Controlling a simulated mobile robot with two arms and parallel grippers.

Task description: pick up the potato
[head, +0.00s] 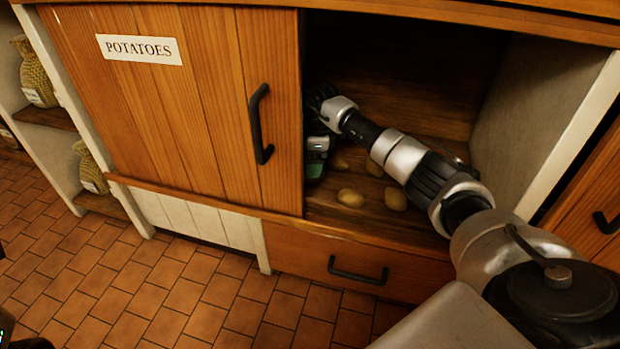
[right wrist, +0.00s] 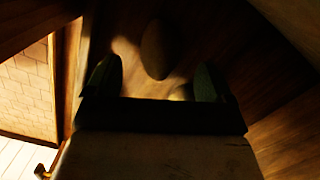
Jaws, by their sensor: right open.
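Several potatoes lie on the wooden floor of the open cabinet in the head view, among them one at the front (head: 350,198) and one to its right (head: 395,199). Others lie farther back, partly covered by my right arm. My right gripper (head: 317,152) reaches into the cabinet close behind the door's edge, which partly hides it. In the right wrist view its open fingers (right wrist: 157,80) point at one potato (right wrist: 158,48), in shadow just beyond and between the fingertips. No contact shows. My left gripper is not clearly seen.
The wooden door (head: 215,100) with a "POTATOES" label (head: 139,49) and black handle (head: 260,124) covers the left part of the cabinet. A pale side wall (head: 530,130) bounds the opening on the right. A drawer (head: 350,262) lies below. Sacks (head: 35,77) stand on shelves at left.

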